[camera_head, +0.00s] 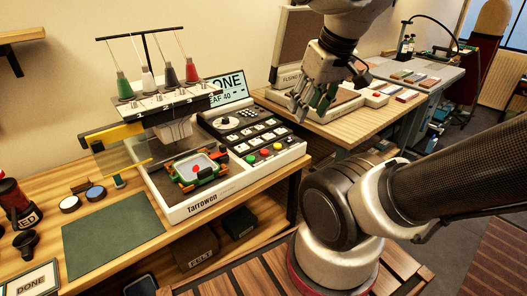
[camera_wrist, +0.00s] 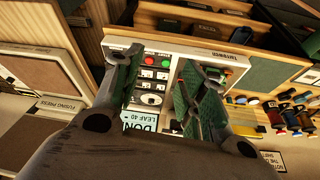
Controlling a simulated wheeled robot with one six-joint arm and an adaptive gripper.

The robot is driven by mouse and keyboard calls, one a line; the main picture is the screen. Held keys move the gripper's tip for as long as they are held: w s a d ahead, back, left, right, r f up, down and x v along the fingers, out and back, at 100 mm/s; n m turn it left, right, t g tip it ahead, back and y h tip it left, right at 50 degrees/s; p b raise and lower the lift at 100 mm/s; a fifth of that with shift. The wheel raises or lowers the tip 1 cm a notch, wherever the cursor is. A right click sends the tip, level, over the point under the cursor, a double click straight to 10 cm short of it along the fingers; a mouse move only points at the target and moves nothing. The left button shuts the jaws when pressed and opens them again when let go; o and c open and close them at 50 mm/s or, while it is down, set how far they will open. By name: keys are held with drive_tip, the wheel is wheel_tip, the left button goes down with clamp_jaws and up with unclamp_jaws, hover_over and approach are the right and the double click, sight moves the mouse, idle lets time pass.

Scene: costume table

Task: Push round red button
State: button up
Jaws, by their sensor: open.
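The embroidery machine labelled Tarrowen (camera_head: 201,205) stands on the wooden table in the head view. Its sloped panel has a row of round coloured buttons near the front right. In the wrist view the panel is upside down and the red button (camera_wrist: 149,58) shows between my fingers, next to a green one. My gripper (camera_head: 309,111) is open and empty, up and to the right of the panel in the head view. Its fingers (camera_wrist: 164,72) touch nothing that I can see.
A fusing press (camera_head: 292,45) stands on the table behind. A small white box with a red top (camera_head: 374,97) is beside it. An embroidery hoop (camera_head: 197,170) lies at the machine's front. Thread cones (camera_head: 124,88) stand above it. A green mat (camera_head: 112,235) lies left.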

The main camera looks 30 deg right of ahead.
clamp_jaws()
idle(1.4)
